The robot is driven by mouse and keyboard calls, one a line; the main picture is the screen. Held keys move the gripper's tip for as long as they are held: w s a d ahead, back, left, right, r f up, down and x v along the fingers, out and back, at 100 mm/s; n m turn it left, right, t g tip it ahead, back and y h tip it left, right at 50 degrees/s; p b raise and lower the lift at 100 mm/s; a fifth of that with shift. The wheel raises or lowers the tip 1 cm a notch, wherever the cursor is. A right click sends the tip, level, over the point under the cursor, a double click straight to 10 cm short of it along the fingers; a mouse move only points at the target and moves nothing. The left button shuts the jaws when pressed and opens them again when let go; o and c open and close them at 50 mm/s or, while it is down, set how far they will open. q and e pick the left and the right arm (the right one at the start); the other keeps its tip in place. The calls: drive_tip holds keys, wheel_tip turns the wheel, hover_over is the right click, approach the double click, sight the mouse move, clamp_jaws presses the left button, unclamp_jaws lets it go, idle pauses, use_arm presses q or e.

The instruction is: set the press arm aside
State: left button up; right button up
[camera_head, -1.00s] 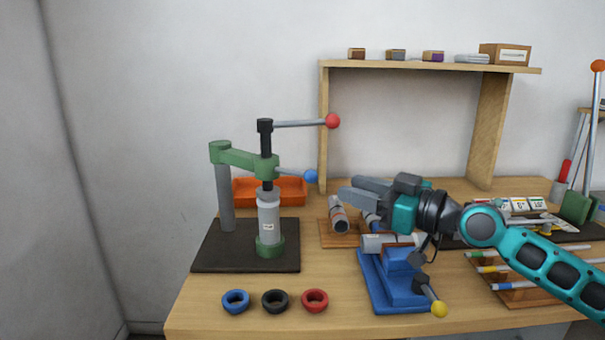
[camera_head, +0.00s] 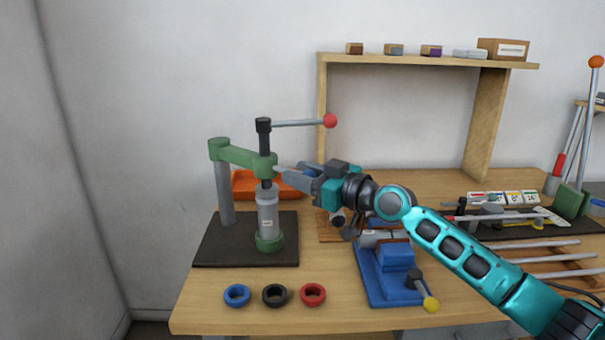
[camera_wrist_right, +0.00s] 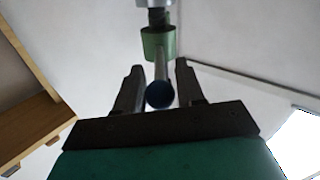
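The press has a green swing arm (camera_head: 236,155) on a grey post (camera_head: 225,195), over a grey cylinder in a green cup (camera_head: 268,241). In the right wrist view, the blue knob (camera_wrist_right: 159,95) lies between my right gripper's two fingers (camera_wrist_right: 158,82), with a gap on both sides. The fingers are open around it. The green arm end (camera_wrist_right: 158,42) is just beyond. My left gripper is not in view.
A red-knobbed lever (camera_head: 329,121) sticks out above my right gripper. An orange tray (camera_head: 243,184) stands behind the press. A blue fixture (camera_head: 385,285) stands below my right arm. Blue, black and red rings (camera_head: 313,295) lie at the front. A wooden shelf frame (camera_head: 322,115) rises behind.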

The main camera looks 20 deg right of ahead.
clamp_jaws()
idle(0.5)
